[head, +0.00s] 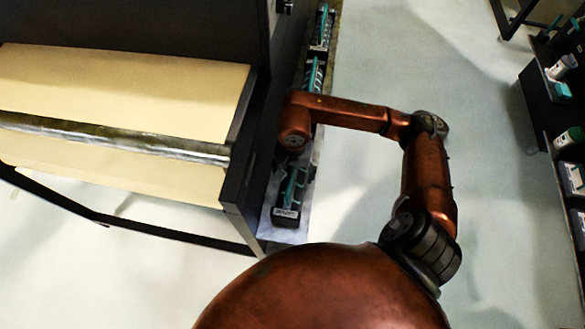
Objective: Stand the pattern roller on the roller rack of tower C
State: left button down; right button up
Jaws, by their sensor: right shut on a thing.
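My right arm reaches in from the right and bends down over the ledge beside the big machine. My right gripper (297,167) is small, dark and partly hidden under the copper wrist. It is shut on a thin teal roller (290,188), which appears to be the pattern roller. The roller is at the near dark rack (285,217), which has a white label too small to read. I cannot tell whether the roller rests fully in the rack. My left gripper is out of view.
Similar dark racks with teal rollers stand farther along the ledge, one in the middle (314,74) and one at the far end (323,27). The machine (120,90) with a cream sheet fills the left. Dark shelves (545,105) stand at the right. The floor between is clear.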

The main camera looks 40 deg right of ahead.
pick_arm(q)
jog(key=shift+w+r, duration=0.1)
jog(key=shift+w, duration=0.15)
pick_arm(e)
jog(key=shift+f, duration=0.15)
jog(key=o, duration=1.6)
jog(key=shift+f, duration=0.1)
jog(key=o, duration=0.5)
jog(key=shift+c, duration=0.2)
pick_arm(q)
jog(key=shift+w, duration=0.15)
pick_arm(e)
jog(key=shift+r, duration=0.35)
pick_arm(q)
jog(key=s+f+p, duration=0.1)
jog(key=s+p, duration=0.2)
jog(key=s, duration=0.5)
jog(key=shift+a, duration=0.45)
pick_arm(e)
notch_tip(320, 180, up, 12)
jog(key=shift+f, duration=0.2)
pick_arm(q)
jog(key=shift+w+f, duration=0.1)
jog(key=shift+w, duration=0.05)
pick_arm(e)
jog(key=shift+s+f, duration=0.1)
